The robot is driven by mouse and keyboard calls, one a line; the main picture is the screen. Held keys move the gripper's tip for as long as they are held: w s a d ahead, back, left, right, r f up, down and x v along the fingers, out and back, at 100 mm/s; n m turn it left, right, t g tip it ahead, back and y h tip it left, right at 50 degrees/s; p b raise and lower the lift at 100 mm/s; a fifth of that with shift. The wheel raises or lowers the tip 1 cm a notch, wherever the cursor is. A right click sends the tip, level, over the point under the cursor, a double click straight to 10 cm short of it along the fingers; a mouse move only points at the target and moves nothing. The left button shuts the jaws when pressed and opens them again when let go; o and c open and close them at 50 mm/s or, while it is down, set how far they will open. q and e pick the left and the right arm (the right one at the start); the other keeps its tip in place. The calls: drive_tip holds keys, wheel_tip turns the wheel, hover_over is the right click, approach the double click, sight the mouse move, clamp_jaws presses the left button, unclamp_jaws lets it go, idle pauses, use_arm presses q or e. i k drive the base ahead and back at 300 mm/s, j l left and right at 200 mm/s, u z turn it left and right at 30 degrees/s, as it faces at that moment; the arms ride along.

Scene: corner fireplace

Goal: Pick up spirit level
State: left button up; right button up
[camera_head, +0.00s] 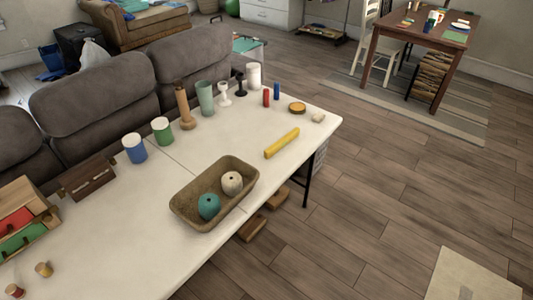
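A yellow bar (282,143), which looks like the spirit level, lies flat on the white table (130,217) near its right end. It is close to the front edge and set at a slant. Nothing covers it and nothing touches it from above. Neither of my grippers shows in the head view.
A brown basket (180,212) with a teal ball (208,206) and a cream ball (232,183) stands left of the bar. A grey sofa (95,97) backs the table. Wooden floor (370,190) lies open on the right.

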sight(291, 135)
drive_tip(key=z, duration=1)
drive_tip(key=i+z, duration=0.1)
drive_tip(key=i, duration=3.6)
drive_tip(key=i+l+u, duration=0.1)
drive_tip(key=i+u, duration=0.25)
drive_tip(key=i+l+u, duration=0.5)
drive_tip(key=i+u, duration=0.25)
drive_tip(key=u, duration=2.1)
